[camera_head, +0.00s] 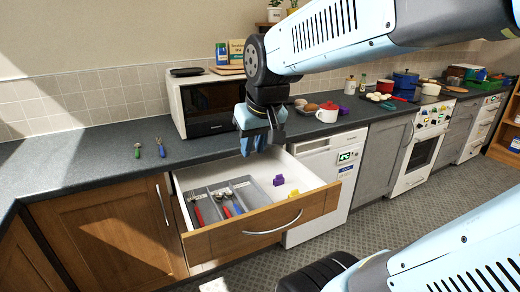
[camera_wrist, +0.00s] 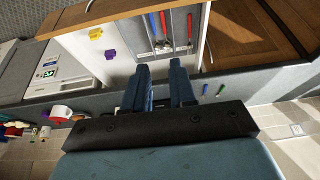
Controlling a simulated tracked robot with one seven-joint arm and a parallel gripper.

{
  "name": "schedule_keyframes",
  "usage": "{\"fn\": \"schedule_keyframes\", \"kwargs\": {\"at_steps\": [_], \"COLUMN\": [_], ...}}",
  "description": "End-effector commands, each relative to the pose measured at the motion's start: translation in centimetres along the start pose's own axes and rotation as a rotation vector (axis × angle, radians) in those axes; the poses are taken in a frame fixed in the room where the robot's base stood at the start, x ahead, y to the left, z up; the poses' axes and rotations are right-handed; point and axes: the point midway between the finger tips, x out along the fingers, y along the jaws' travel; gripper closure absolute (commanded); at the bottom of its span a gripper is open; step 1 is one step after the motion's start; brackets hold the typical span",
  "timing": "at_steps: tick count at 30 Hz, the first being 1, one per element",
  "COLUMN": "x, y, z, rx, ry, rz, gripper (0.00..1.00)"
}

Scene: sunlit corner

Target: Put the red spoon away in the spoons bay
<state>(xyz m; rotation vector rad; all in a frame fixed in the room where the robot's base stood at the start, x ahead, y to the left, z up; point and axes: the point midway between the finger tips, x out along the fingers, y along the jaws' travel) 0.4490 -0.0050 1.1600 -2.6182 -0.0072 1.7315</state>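A red-handled spoon (camera_head: 226,212) lies beside a blue-handled one (camera_head: 237,208) in the middle bay of the grey cutlery tray (camera_head: 252,191), inside the open drawer (camera_head: 315,203). Their silver heads show together in the wrist view, where the red handle (camera_wrist: 163,20) touches or nearly touches the blue one (camera_wrist: 153,23). Another red-handled utensil (camera_head: 198,216) lies alone in the left bay. The bay labels are too small to read. My gripper (camera_head: 260,148) is open and empty above the drawer's back edge; its two fingers (camera_wrist: 160,68) stand apart in the wrist view.
A green-handled utensil (camera_head: 137,151) and a blue-handled one (camera_head: 161,148) lie on the counter (camera_head: 95,158). A microwave (camera_head: 205,103) stands behind my gripper.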

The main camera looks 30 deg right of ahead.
Motion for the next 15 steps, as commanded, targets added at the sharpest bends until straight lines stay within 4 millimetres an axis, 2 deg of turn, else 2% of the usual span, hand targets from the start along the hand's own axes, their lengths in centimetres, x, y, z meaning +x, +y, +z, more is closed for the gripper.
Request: {"fn": "schedule_keyframes", "kwargs": {"at_steps": [1,6,10,15], "x": [-0.9,-2.8,-3.5,-3.6], "y": [0.0,0.1,-0.6,-0.5], "z": [1.0,3.4,4.4,4.8], "rx": [0.000,0.000,0.000,0.000], "ry": [0.022,0.066,0.084,0.090], "rz": [0.001,0.004,0.005,0.006], "gripper": [0.75,0.75,0.75,0.75]}}
